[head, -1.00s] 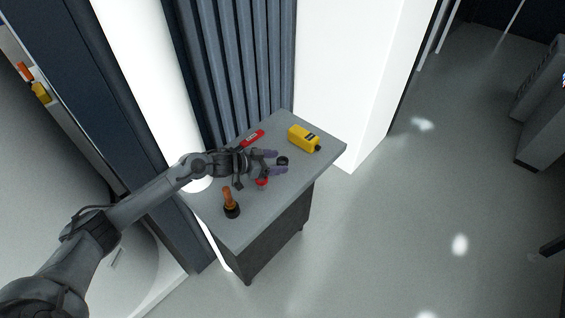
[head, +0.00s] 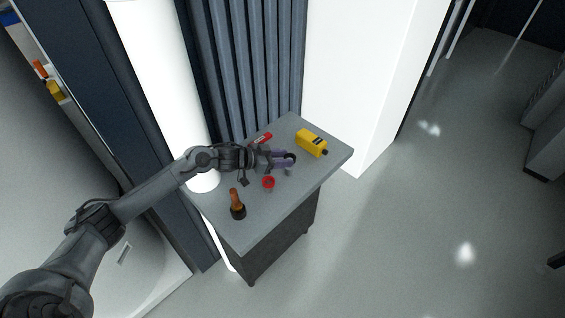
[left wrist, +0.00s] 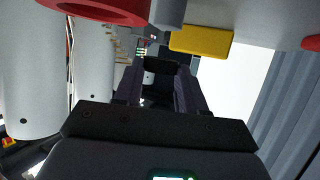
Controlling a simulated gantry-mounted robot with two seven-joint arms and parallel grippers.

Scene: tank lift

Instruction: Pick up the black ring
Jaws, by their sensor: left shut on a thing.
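The black ring (head: 292,157) is at the tips of my left gripper (head: 284,160), over the grey table top in the head view. The purple fingers are shut on it. I cannot tell from the head view whether the ring is clear of the table. In the left wrist view, the two fingers (left wrist: 158,88) point away from the camera, with a dark piece between their tips that looks like the ring (left wrist: 163,66). My right gripper is not in view.
On the table (head: 258,222) stand a red ring (head: 268,183) close to my gripper, a yellow box (head: 311,141) behind right, a red tool (head: 263,138) at the back and an orange-handled, black-based object (head: 237,204) at the front left. A ribbed wall (head: 250,70) rises behind.

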